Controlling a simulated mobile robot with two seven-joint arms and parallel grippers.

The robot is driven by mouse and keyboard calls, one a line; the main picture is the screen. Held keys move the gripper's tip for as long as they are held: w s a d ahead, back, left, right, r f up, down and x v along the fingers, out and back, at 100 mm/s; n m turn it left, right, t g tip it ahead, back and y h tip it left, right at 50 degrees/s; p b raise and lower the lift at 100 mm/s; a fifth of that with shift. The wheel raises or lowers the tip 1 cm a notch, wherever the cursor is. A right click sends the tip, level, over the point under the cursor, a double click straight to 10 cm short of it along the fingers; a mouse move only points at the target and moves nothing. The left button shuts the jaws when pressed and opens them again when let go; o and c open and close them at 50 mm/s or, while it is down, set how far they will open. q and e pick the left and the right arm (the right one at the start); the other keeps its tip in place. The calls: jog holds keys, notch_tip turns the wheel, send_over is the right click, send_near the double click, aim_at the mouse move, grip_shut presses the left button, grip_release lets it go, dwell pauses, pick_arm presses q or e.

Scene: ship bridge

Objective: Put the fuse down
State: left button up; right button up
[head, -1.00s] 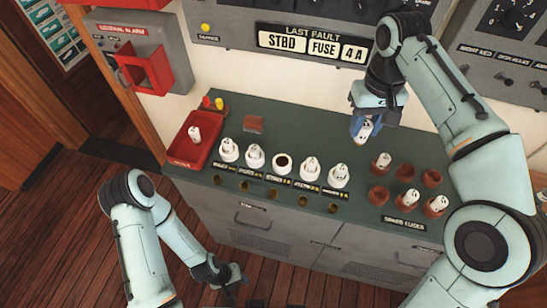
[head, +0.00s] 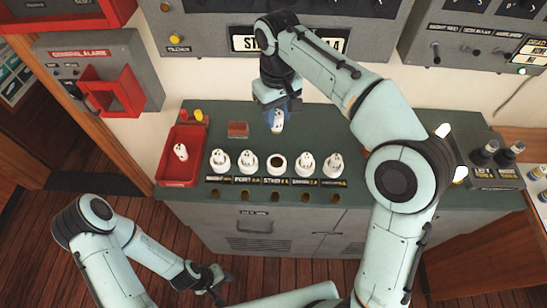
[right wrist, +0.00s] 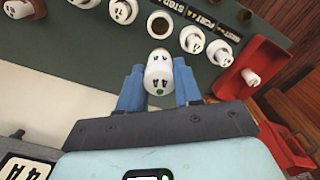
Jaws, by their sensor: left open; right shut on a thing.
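My right gripper (head: 277,112) is shut on a white fuse (head: 277,124). In the right wrist view the fuse (right wrist: 158,72) has a 4 A marking and a green dot, between blue fingers. The empty socket (head: 277,163), labelled STBD, is mid-row on the green console top (head: 330,125). The fuse appears in line with it, apart from it and towards the wall in the head view. The socket also shows in the right wrist view (right wrist: 160,24). My left gripper (head: 212,284) is open and empty, low in front of the cabinet.
White holders with fuses flank the empty socket, such as the PORT one (head: 248,162). A red tray (head: 171,170) at left holds a loose fuse (head: 180,152). A brown-red block (head: 238,129) lies behind the row. My right arm hides the spare fuse area and part of the fault sign.

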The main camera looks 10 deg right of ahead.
aim_at(277, 129)
pick_arm(q)
jog(key=s+f+b, duration=0.2)
jog(key=s+f, duration=0.2)
jog(key=shift+s+f+b, duration=0.25)
jog(key=shift+f+b, duration=0.05)
jog(key=shift+b, duration=0.1)
pick_arm(e)
jog(key=shift+s+f, duration=0.15)
jog(key=shift+f, duration=3.95)
jog(key=shift+s+f, duration=0.1)
jog(key=shift+f, duration=4)
jog(key=shift+f, duration=0.1)
jog(key=shift+f, duration=0.25)
pick_arm(q)
jog(key=shift+f, duration=0.15)
pick_arm(e)
jog(key=o, duration=1)
notch_tip(277, 129, up, 13)
jog(key=shift+w+f+p, duration=0.1)
jog(key=shift+f+p, duration=0.05)
jog(key=shift+p, duration=1)
pick_arm(q)
jog(key=w+r, duration=0.2)
jog(key=r, duration=0.1)
jog(key=shift+w+r, duration=0.15)
jog(key=shift+w, duration=0.15)
jog(key=shift+s, duration=0.15)
